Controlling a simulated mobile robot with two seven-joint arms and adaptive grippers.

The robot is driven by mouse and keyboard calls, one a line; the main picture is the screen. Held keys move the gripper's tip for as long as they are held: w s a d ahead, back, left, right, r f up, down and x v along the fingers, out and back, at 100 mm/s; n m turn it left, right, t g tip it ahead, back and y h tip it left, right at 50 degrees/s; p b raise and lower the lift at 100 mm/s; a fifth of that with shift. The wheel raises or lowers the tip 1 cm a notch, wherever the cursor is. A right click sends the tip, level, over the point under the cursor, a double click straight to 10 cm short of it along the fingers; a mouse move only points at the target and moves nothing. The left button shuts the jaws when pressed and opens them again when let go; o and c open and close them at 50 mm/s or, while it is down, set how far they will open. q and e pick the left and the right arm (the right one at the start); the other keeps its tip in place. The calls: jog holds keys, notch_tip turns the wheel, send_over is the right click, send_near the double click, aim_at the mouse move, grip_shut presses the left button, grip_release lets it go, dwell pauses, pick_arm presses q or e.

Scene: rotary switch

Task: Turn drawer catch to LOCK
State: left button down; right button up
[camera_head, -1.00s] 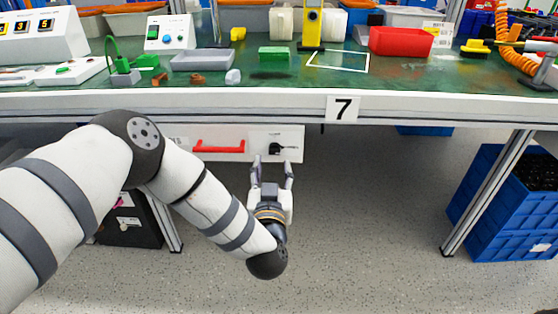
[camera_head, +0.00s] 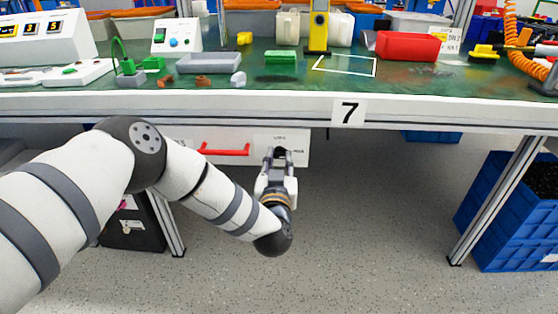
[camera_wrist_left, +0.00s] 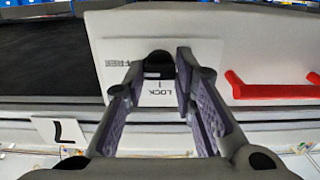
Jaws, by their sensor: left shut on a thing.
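The drawer catch is a black rotary knob (camera_wrist_left: 158,66) on the white drawer front (camera_head: 225,135) under the bench. My left gripper (camera_head: 279,154) is shut on the knob, with one finger on each side of it. In the left wrist view the gripper (camera_wrist_left: 158,72) reaches the knob from the near side. That view, turned about upside down, shows the LOCK label (camera_wrist_left: 158,97) below the knob and the FREE label (camera_wrist_left: 125,65) to its left. The fingers hide much of the knob, and I cannot tell where its pointer is. My right gripper is not in view.
A red handle (camera_head: 224,150) sits on the drawer front, left of the knob. The bench edge (camera_head: 200,106) with a number 7 plate (camera_head: 348,112) runs just above. Blue crates (camera_head: 505,220) stand at the right. The floor space right of my gripper is free.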

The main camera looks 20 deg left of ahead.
pick_arm(q)
jog(key=shift+n, duration=0.3)
jog(key=n, duration=0.3)
jog(key=shift+n+p, duration=0.4)
jog(key=n, duration=0.4)
jog(key=shift+n, duration=0.3)
jog(key=n, duration=0.4)
jog(key=shift+n, duration=2.4)
jog(key=c, duration=1.3)
grip_release()
